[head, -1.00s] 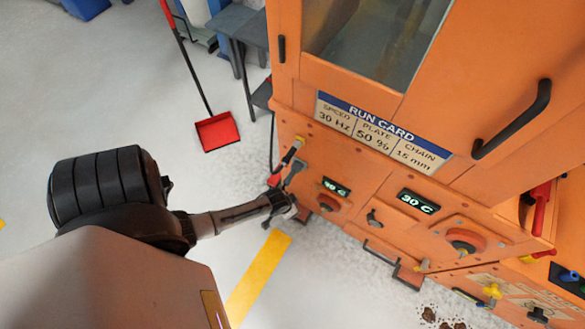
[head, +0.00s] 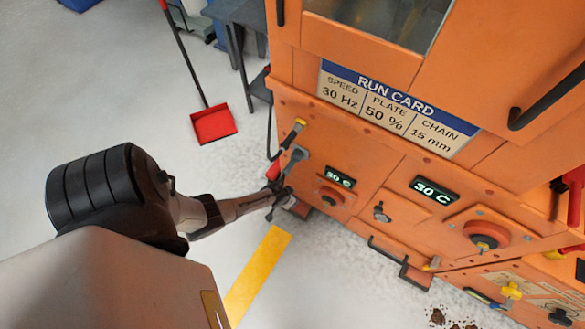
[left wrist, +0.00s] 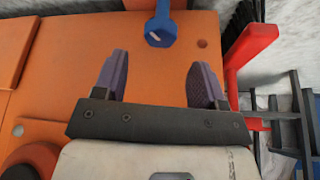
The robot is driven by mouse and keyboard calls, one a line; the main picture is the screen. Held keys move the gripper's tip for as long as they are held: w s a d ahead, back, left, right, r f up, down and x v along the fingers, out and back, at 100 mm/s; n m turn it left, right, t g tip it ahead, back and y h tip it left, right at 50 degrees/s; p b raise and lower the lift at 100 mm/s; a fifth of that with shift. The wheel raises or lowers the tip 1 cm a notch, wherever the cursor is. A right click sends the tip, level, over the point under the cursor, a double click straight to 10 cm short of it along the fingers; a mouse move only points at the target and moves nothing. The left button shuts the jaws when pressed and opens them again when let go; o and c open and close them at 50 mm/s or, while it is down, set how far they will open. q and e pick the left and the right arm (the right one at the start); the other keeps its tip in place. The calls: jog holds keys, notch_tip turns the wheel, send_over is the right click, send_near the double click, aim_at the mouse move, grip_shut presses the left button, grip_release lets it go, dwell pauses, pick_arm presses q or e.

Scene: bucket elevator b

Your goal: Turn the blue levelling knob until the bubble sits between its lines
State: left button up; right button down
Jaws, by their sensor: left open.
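The blue knob (left wrist: 161,28) is at the top of the left wrist view, in front of the orange panel. My left gripper (left wrist: 158,80) is open and empty, with its two purple-padded fingers apart. The knob is just beyond the fingertips and roughly between their lines, not touched by either. In the head view my left gripper (head: 281,201) is low beside the left end of the orange machine (head: 380,165). I cannot pick out the blue knob there with certainty. I cannot make out the bubble or its lines in either view. My right gripper is not in view.
A run card (head: 390,107), displays reading 30 C (head: 435,189) and round red-orange knobs (head: 486,234) are on the machine. A red dustpan (head: 213,124) stands on the floor behind. A yellow floor stripe (head: 257,275) runs below my arm.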

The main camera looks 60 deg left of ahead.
pick_arm(q)
jog(key=shift+b+x, duration=2)
jog(key=shift+x, duration=0.85)
jog(key=shift+c, duration=0.4)
jog(key=c, duration=0.8)
jog(key=shift+r+n, duration=0.1)
jog(key=shift+n, duration=0.2)
